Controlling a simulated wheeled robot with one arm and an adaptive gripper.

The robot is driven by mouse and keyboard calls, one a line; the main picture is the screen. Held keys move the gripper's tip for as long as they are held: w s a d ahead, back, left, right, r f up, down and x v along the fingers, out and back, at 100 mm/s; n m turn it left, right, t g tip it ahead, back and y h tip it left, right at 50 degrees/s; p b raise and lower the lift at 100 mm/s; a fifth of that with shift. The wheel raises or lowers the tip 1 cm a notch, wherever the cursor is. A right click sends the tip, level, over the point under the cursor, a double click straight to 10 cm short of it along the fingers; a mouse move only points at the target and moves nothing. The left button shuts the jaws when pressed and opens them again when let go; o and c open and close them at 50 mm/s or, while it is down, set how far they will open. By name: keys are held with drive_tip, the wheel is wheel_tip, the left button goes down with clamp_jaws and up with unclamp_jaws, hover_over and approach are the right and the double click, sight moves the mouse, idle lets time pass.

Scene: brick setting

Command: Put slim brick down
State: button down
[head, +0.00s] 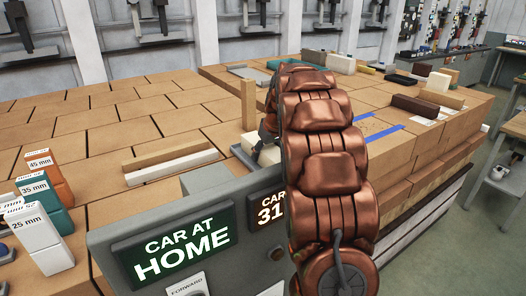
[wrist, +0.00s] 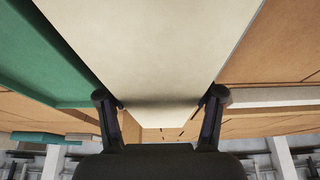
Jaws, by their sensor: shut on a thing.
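My gripper (wrist: 160,104) is shut on a pale cream slim brick (wrist: 150,45), which fills the middle of the wrist view. In the head view the cream brick (head: 269,154) shows only in part, low beside my gripper (head: 265,135); my arm hides the rest. I cannot tell whether the brick touches the tray.
A tan brick (head: 248,103) stands upright just behind my gripper. A tan strip (head: 165,153) and a white strip (head: 170,168) lie on the block-topped table to the left. Size-marked boxes (head: 38,240) stand at the front left. Blue lines (head: 385,132) and several bricks are on the right.

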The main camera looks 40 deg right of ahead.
drive_tip(key=shift+f, duration=0.1)
drive_tip(key=shift+c, duration=0.9)
unclamp_jaws()
drive_tip(key=b+v, duration=0.4)
drive_tip(key=v, duration=0.8)
drive_tip(key=shift+a, duration=0.15)
